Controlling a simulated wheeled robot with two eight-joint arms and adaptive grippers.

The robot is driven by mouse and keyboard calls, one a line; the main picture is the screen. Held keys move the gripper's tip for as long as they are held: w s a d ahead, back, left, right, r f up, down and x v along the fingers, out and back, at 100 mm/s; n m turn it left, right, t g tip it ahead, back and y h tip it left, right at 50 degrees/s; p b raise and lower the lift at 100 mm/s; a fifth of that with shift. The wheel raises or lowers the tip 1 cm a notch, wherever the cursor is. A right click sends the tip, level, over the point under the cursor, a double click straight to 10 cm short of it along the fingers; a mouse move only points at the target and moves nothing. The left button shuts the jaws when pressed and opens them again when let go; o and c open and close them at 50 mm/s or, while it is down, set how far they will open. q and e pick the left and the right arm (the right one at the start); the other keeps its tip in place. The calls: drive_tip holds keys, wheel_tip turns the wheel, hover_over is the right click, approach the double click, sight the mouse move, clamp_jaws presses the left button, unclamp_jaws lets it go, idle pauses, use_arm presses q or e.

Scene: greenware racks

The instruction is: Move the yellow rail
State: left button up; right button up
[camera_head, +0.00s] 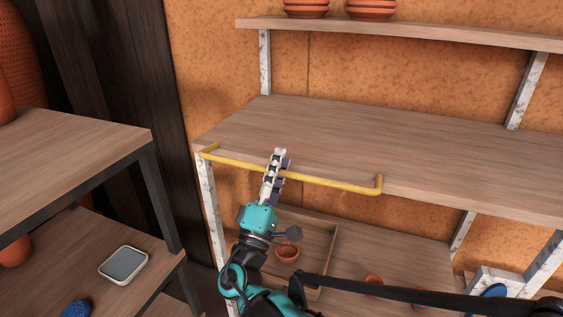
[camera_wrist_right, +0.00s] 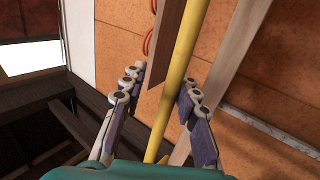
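The yellow rail (camera_head: 325,181) is a long bar with bent ends, running along the front edge of the middle wooden shelf (camera_head: 400,140). My right gripper (camera_head: 279,160) reaches up to it left of the rail's middle. In the right wrist view the rail (camera_wrist_right: 183,60) passes between the two spread fingers of the gripper (camera_wrist_right: 162,84). It lies nearer the right-hand finger, with a clear gap to the left-hand one. Whether that nearer finger touches it I cannot tell. My left gripper is out of view.
Terracotta bowls (camera_head: 371,9) stand on the upper shelf. Below the rail, a wooden tray (camera_head: 322,240) and small pots (camera_head: 287,253) sit on the lower shelf. A side rack (camera_head: 60,160) at left carries a grey-white dish (camera_head: 124,264). The middle shelf is bare.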

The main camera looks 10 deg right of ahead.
drive_tip(key=shift+s+a+f+b, duration=0.3)
drive_tip(key=shift+s+f+b, duration=0.15)
drive_tip(key=shift+f, duration=0.2)
drive_tip(key=shift+s+a+f+b, duration=0.25)
drive_tip(key=shift+s+f+b, duration=0.1)
drive_tip(key=shift+f+b, duration=0.3)
drive_tip(key=shift+s+a+f+b, duration=0.2)
drive_tip(key=shift+s+f+b, duration=0.25)
drive_tip(key=shift+f, duration=0.35)
drive_tip(key=shift+s+a+f+b, duration=0.25)
drive_tip(key=shift+f+b, duration=0.35)
drive_tip(key=shift+f, duration=0.15)
drive_tip(key=v, duration=1.2)
